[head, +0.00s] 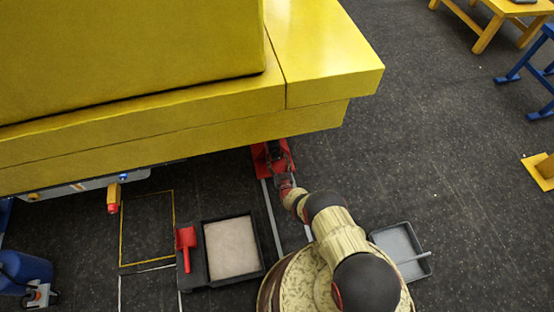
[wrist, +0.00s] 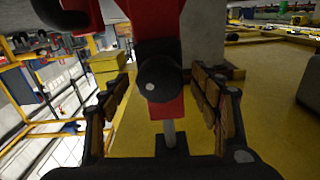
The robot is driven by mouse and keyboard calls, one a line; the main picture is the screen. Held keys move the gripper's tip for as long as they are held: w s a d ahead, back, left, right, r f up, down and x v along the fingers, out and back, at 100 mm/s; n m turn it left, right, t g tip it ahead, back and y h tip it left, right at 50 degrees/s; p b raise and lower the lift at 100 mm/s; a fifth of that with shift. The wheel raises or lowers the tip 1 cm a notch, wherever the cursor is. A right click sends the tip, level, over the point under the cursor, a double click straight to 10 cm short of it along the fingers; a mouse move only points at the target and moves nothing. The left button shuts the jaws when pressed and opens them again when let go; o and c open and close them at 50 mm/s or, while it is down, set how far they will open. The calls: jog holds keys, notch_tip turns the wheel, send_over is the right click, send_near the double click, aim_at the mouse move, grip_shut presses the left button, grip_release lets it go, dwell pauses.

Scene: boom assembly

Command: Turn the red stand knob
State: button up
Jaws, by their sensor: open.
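The red stand (head: 262,164) stands on the floor at the edge of the big yellow block, partly hidden under it and by my gripper (head: 284,172). In the wrist view the red stand (wrist: 150,22) fills the top middle. A round black knob (wrist: 158,78) with a light spot sits on its front. My gripper (wrist: 162,90) is open, with one finger left and one right of the knob. I cannot tell whether the fingers touch it.
The yellow block (head: 335,72) overhangs the stand. A black tray with a pale filling (head: 232,248) and a red scoop (head: 185,240) lie left of my arm. A grey tray (head: 402,250) lies right. Dark floor to the right is mostly clear.

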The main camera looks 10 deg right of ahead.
jog(key=shift+c, duration=0.2)
jog(key=c, duration=1.1)
